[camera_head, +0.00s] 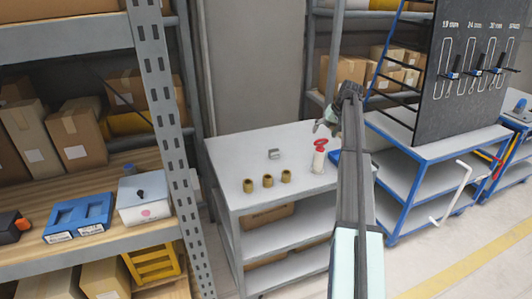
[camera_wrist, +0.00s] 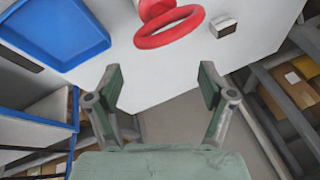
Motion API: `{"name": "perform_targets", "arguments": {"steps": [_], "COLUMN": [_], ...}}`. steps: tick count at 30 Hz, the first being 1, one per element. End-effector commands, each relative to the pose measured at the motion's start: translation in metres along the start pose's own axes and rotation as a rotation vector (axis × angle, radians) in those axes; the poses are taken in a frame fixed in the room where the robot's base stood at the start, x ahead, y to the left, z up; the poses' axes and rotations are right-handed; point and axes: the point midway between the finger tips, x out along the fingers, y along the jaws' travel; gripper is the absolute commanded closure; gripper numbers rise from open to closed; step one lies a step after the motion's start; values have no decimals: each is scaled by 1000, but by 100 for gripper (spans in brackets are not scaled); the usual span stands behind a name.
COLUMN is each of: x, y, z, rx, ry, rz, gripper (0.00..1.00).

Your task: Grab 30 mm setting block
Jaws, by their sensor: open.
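A small grey block (camera_head: 274,154) lies on the white top of a grey cart (camera_head: 240,150), behind three brass cylinders. I cannot read any size on it. In the wrist view a small block (camera_wrist: 223,27) with a pale top and dark side lies near the top edge, ahead of the right finger. My gripper (camera_head: 325,126) is over the right back part of the cart. In the wrist view my gripper (camera_wrist: 162,90) is open, with nothing between its fingers and the block beyond their tips.
Three brass cylinders (camera_head: 267,181) stand near the cart's front edge. A white object with a red ring handle (camera_head: 319,156) stands at the right. A blue tray (camera_wrist: 55,30) is at left in the wrist view. A black tool board (camera_head: 462,75) stands to the right, shelving left.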

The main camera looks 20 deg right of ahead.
Motion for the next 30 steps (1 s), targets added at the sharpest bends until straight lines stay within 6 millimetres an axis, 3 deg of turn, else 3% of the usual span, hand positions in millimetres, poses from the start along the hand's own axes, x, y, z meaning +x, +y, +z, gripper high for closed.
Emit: {"name": "perform_targets", "arguments": {"steps": [1, 6, 12, 16, 20, 30], "x": [9, 33, 47, 52, 63, 122], "y": [-24, -102, -165, -179, -177, -159], "z": [-20, -56, -76, -78, -72, -54], "rx": [-46, -190, -292, -316, -318, -317], "ry": [-43, -192, -301, -328, -332, -332], "rz": [23, 125, 214, 238, 241, 239], "gripper": [19, 19, 19, 19, 19, 19]}}
